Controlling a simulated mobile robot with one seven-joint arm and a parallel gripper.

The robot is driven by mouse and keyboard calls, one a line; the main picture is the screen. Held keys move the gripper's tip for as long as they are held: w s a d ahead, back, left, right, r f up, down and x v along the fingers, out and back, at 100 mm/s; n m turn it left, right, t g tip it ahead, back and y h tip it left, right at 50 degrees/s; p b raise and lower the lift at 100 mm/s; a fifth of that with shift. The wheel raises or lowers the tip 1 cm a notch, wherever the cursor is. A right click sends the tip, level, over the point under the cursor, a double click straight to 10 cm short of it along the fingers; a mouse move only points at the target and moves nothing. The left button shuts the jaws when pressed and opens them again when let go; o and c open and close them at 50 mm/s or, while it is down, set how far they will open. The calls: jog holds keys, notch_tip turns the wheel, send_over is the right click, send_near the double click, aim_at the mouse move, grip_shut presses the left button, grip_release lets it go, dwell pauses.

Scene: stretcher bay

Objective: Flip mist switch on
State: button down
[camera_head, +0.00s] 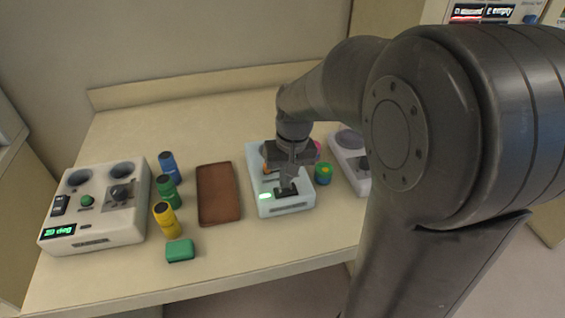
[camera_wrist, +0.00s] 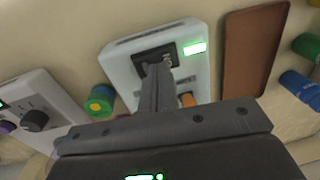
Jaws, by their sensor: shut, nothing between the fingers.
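A pale blue-white device (camera_head: 298,207) stands in the middle of the counter; it also shows in the wrist view (camera_wrist: 122,68). On it are a black switch plate (camera_wrist: 140,60), a lit green display (camera_head: 265,196) and an orange part (camera_wrist: 187,100). My gripper (camera_head: 288,186) is shut and points down at the switch plate. In the wrist view its fingertips (camera_wrist: 158,66) overlap the plate, close to a small metallic lever (camera_wrist: 168,58). The fingers hide part of the plate. I cannot tell whether they touch the lever, or which way it is set.
A brown tray (camera_head: 218,194) lies left of the device. Blue (camera_head: 169,162), green (camera_head: 168,188) and yellow (camera_head: 167,218) bottles and a green block (camera_head: 180,250) stand further left, beside a white control box (camera_head: 120,221). A green-yellow cylinder (camera_head: 323,174) and another device (camera_head: 352,160) stand close on the right.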

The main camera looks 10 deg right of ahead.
aim_at(278, 191)
notch_tip(278, 191, up, 13)
jog(key=a, duration=0.2)
jog(key=shift+r, duration=0.15)
dwell(0.3)
jog(key=s+d+f+t, duration=0.1)
jog(key=s+t, duration=0.1)
jog(key=s, duration=0.5)
jog(key=s+d+f+t+h, duration=0.1)
jog(key=s+d+t, duration=0.1)
jog(key=s, duration=0.6)
jog(key=shift+f+t, duration=0.3)
jog(key=shift+t, duration=0.5)
jog(key=shift+s, duration=0.1)
